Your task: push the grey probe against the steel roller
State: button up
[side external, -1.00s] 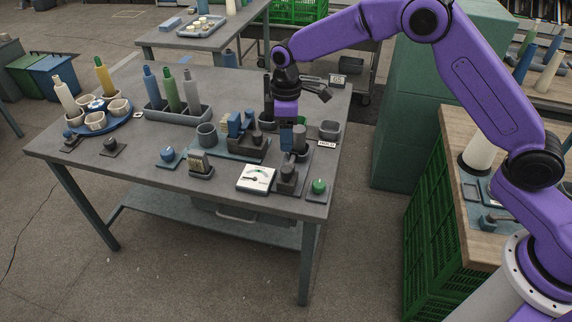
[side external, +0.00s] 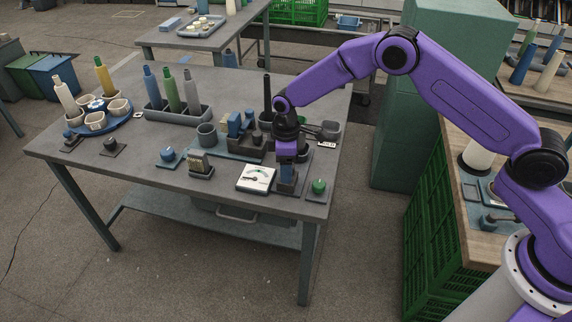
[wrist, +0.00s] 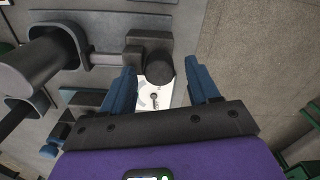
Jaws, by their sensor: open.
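The grey probe (wrist: 106,60) shows in the wrist view as a thin rod running left from a dark block with a round dark knob (wrist: 159,66). A large grey cylinder, apparently the steel roller (wrist: 42,60), lies to its left. The rod's left end is close to the roller; I cannot tell whether they touch. My gripper (wrist: 162,88) is open, its two blue fingers on either side of the knob in the picture, with nothing visibly gripped.
A white dial gauge (side external: 256,178) stands just left of my gripper. A green button (side external: 319,187) is close on the right. Free tabletop lies at the front left.

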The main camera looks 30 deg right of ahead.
grip_shut()
jog(key=shift+w+d, duration=1.2)
jog(key=shift+d, duration=0.05)
jog(key=shift+c, duration=0.2)
grip_release()
jog(key=shift+o, duration=0.2)
jog(key=shift+a+r, duration=0.1)
notch_tip(320, 180, up, 17)
jog(key=shift+r, duration=0.15)
jog(key=shift+s, duration=0.1)
